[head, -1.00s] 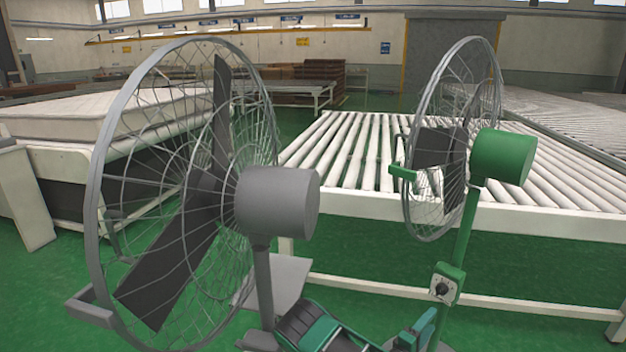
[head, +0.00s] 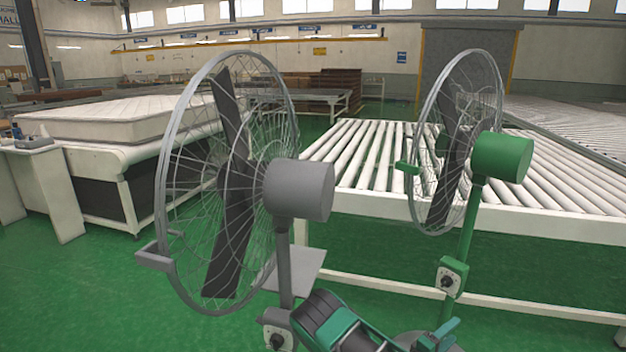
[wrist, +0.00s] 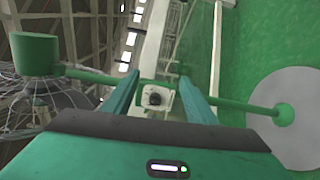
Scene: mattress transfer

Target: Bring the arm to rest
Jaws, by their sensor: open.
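My gripper (wrist: 159,76) is open in the wrist view, its two teal fingers apart with nothing held. A white switch box with a dark knob (wrist: 157,98) shows between the fingers, apparently beyond them. It sits on the pole of the green fan (wrist: 34,54). In the head view my gripper (head: 438,338) is at the bottom edge, just below and left of that switch box (head: 452,279). The green fan (head: 502,157) stands at the right. My arm shows at the bottom middle, partly cut off.
A grey fan (head: 298,191) with a wide wire cage stands left of my arm, close by. A roller conveyor (head: 590,228) lies behind both fans. A mattress (head: 110,116) rests on a table at the left. Green floor (head: 90,290) is clear at the lower left.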

